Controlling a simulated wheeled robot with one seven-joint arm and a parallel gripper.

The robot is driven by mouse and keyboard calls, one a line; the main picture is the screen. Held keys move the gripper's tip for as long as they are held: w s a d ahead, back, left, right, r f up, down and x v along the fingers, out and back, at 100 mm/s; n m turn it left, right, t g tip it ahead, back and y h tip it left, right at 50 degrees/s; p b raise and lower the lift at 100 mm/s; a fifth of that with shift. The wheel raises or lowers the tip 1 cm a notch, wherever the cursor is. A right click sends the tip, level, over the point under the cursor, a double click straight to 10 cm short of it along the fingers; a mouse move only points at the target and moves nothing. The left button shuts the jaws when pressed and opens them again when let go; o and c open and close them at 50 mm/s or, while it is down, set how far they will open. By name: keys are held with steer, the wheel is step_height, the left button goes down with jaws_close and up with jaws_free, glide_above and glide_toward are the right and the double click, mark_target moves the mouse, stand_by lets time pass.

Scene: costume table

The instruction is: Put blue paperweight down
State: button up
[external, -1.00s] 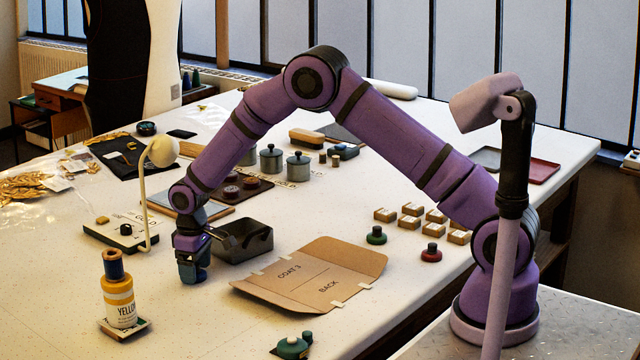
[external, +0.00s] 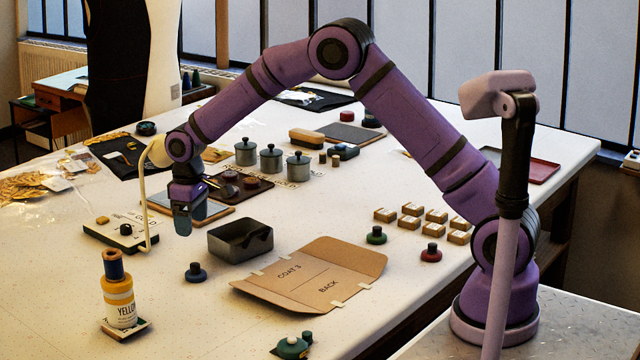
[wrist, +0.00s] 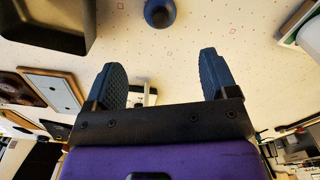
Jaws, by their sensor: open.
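The blue paperweight (external: 196,272) is a small dark-blue disc with a round knob. It stands upright on the white table (external: 215,315), just left of a dark metal tray. It also shows at the top of the wrist view (wrist: 160,13). My gripper (external: 183,222) is above the table, up and to the left of the paperweight and apart from it. In the wrist view my gripper (wrist: 165,80) has its two blue fingers spread wide with nothing between them.
The dark metal tray (external: 222,249) is empty. A cardboard folder (external: 310,277) lies to its right. A yellow-labelled bottle (external: 118,290) stands front left. A cream lamp (external: 146,200) rises close left of my gripper. Green (external: 376,236) and red (external: 431,253) paperweights sit to the right.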

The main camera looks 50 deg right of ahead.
steer(key=s+d+r+m+t, duration=0.1)
steer(key=s+d+r, duration=0.5)
steer(key=s+r, duration=0.4)
steer(key=s+d+r+m+t, duration=0.1)
steer(key=s+d+r, duration=0.55)
steer(key=r, duration=0.65)
steer(key=s+d+m+t, duration=0.1)
steer(key=s+d, duration=0.2)
steer(key=s, duration=1.1)
steer(key=s+d+r+m+t, duration=0.1)
steer(key=s+d+t, duration=0.1)
steer(key=s, duration=1.3)
steer(key=shift+s+d+r, duration=0.25)
steer(key=shift+d+r, duration=0.05)
steer(key=shift+d, duration=0.3)
